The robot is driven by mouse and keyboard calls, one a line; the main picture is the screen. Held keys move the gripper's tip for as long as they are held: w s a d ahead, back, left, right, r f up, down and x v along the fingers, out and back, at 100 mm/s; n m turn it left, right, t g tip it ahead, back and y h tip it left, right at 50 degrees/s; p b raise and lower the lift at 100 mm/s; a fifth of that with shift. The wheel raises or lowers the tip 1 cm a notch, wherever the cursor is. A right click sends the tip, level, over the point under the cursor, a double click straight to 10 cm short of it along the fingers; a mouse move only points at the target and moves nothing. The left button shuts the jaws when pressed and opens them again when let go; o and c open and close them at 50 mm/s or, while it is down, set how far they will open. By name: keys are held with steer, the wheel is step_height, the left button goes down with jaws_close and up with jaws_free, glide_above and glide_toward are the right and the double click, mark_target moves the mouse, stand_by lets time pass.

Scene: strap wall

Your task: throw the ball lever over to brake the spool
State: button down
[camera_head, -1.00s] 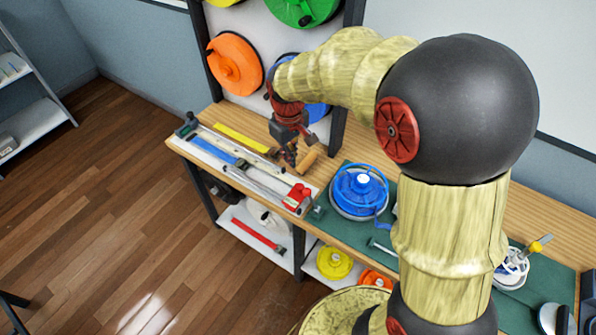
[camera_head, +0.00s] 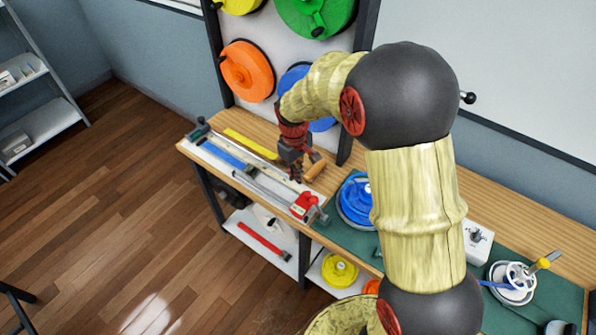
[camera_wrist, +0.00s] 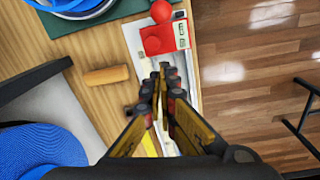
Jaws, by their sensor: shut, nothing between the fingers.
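A black ball on a short stem (camera_head: 467,97) shows just right of my arm's elbow; my arm hides what it is fixed to. A red ball (camera_wrist: 161,11) also stands on a red block (camera_wrist: 164,38) at the end of the bench rail. Which one is the ball lever I cannot tell. A blue spool (camera_head: 352,205) lies on the green mat, partly behind my arm. My gripper (camera_head: 297,178) is shut and empty above the rail, beside a wooden handle (camera_head: 315,170). Its fingertips (camera_wrist: 163,72) point toward the red block in the wrist view.
Orange (camera_head: 246,71) and green (camera_head: 316,12) spools hang on the upright rack. A grey box with a black knob (camera_head: 477,240) and a white reel (camera_head: 512,282) stand on the bench's right part. A yellow strip (camera_head: 250,143) lies behind the rail.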

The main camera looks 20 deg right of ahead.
mark_target(318, 208)
steer(key=s+f, duration=0.1)
steer(key=d+f, duration=0.1)
steer(key=s+f+b, duration=0.1)
steer(key=f, duration=0.1)
steer(key=shift+s+d+f, duration=0.1)
steer(key=shift+s+d, duration=0.15)
steer(key=shift+s, duration=0.05)
steer(key=shift+s+d, duration=0.15)
steer(key=shift+s, duration=0.15)
steer(key=shift+s+d+r+t+b, duration=0.2)
steer(key=shift+s+r+t+b, duration=0.05)
steer(key=shift+r+t+b, duration=0.05)
